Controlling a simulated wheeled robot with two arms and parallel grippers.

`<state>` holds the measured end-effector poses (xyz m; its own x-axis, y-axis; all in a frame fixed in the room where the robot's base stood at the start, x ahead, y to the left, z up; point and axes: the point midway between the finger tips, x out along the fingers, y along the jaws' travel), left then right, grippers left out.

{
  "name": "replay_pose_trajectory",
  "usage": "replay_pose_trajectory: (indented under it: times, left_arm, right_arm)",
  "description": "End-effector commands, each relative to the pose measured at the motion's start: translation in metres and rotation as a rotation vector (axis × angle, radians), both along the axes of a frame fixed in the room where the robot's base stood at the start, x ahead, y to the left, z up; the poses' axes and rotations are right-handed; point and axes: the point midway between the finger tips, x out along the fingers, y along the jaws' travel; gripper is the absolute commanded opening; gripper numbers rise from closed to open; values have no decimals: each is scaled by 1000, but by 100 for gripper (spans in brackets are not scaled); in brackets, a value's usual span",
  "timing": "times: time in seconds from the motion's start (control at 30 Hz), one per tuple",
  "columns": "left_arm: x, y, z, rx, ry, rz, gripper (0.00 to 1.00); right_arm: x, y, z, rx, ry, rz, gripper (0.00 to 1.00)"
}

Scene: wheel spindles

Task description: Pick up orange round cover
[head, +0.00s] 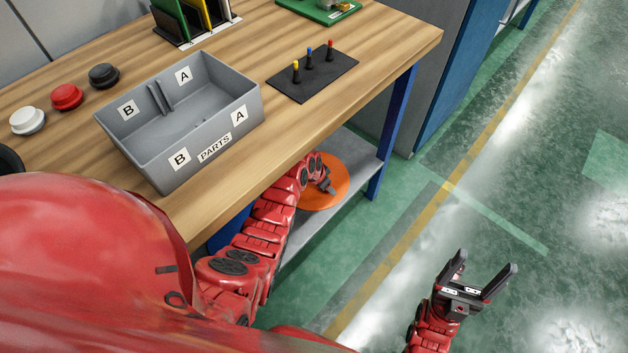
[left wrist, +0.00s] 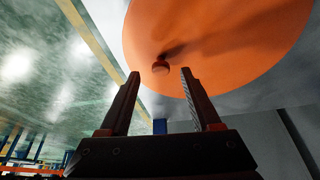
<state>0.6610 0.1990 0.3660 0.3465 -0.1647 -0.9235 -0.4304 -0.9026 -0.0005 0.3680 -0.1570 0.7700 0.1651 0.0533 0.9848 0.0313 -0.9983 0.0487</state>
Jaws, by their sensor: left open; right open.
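The orange round cover (head: 338,176) lies on the grey lower shelf under the workbench. My left arm reaches down to it, and my left gripper (head: 328,187) is over the cover, partly hidden by its own arm. My right gripper (head: 484,279) is open and empty over the floor.
The wooden benchtop (head: 300,130) overhangs the shelf (head: 360,160); a blue leg (head: 395,125) stands right of the cover. On top are a grey parts box (head: 190,120), a black mat (head: 312,78) with pegs, and white, red and black round buttons. The floor at right is clear.

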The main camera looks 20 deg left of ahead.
Motion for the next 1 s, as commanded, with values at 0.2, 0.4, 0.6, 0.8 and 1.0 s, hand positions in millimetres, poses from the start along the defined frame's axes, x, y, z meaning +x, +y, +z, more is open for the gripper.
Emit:
replay_pose_trajectory:
  times: [0.2,0.4,0.6,0.8,1.0]
  left_arm:
    - [8,-3,-23,-2,4,0,64]
    - [11,-4,-27,0,-1,0,64]
    - [11,-4,-28,1,0,0,62]
    - [11,-4,-28,0,0,0,26]
    - [10,-4,-28,0,1,0,0]
  right_arm:
    - [0,0,-9,0,0,0,78]
    - [0,0,-10,0,0,0,78]
    - [0,0,-10,0,0,0,78]
    - [0,0,-10,0,0,0,78]
    - [0,0,-10,0,0,0,78]
